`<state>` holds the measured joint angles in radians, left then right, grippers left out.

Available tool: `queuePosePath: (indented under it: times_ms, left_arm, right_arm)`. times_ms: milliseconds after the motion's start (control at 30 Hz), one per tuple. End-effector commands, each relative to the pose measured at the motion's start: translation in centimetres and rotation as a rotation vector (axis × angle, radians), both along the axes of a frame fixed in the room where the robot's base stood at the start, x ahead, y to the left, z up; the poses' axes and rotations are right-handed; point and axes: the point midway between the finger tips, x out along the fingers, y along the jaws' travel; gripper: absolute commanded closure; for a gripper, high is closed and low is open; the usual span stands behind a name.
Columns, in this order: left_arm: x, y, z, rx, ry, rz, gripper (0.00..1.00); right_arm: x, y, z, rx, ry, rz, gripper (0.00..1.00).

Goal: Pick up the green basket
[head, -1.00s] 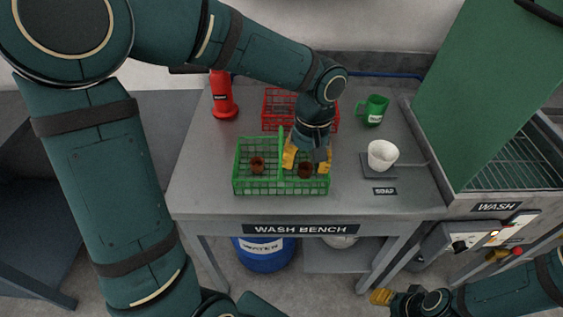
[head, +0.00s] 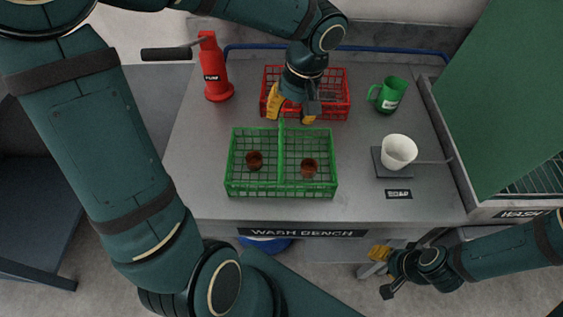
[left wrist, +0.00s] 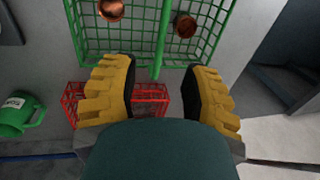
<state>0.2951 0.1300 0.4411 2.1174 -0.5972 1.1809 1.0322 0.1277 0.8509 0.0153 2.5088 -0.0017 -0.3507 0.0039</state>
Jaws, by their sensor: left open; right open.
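The green wire basket (head: 233,185) stands on the wash bench near its front edge, with a middle divider and a copper coil in each half: a left coil (head: 254,160) and a right coil (head: 309,168). My left gripper (head: 291,110) is open and empty, behind the green basket and in front of part of the red basket in the head view. In the left wrist view the green basket (left wrist: 222,18) lies beyond my open fingertips (left wrist: 160,75), its central bar pointing between them. My right gripper (head: 377,253) is open, low in front of the bench.
The red basket (head: 335,88) is behind the green one. The bench (head: 195,150) is bare left of the green basket.

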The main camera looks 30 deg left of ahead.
Motion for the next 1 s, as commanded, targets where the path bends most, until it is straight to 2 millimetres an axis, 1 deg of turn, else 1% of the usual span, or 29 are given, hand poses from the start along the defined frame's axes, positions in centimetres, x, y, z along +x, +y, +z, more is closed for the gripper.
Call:
queuePosePath:
  times_ms: [33,100,200,367,467,733,833,1000]
  left_arm:
    - [-0.2,0.2,-1.2,-0.001,0.004,0.001,0.54]
    - [-0.3,0.3,-2.1,-0.001,0.003,0.002,0.54]
    - [-0.4,0.5,-3.0,-0.001,0.001,0.0,0.54]
    - [-0.5,0.6,-3.6,-0.001,0.001,0.0,0.54]
    - [-0.6,0.7,-4.4,-0.001,0.001,0.001,0.54]
    - [-1.4,1.2,-8.1,-0.001,0.002,0.002,0.54]
    - [-1.4,1.3,-8.6,-0.001,0.001,0.0,0.54]
    - [-1.4,1.3,-8.5,-0.001,-0.001,0.0,0.54]
  right_arm:
    - [0.1,0.0,-0.4,0.0,-0.002,-0.001,0.53]
    - [0.1,0.0,-0.7,0.0,-0.003,0.0,0.53]
    - [0.2,0.0,-0.8,-0.001,-0.004,0.0,0.53]
    - [0.2,0.0,-1.0,-0.001,-0.005,-0.001,0.53]
    - [0.3,0.0,-1.2,-0.001,-0.006,-0.001,0.53]
    - [0.5,0.0,-2.4,-0.002,-0.011,-0.002,0.53]
    - [0.5,0.0,-2.5,-0.002,-0.012,-0.002,0.53]
    - [0.5,0.0,-2.4,-0.002,-0.013,-0.003,0.53]
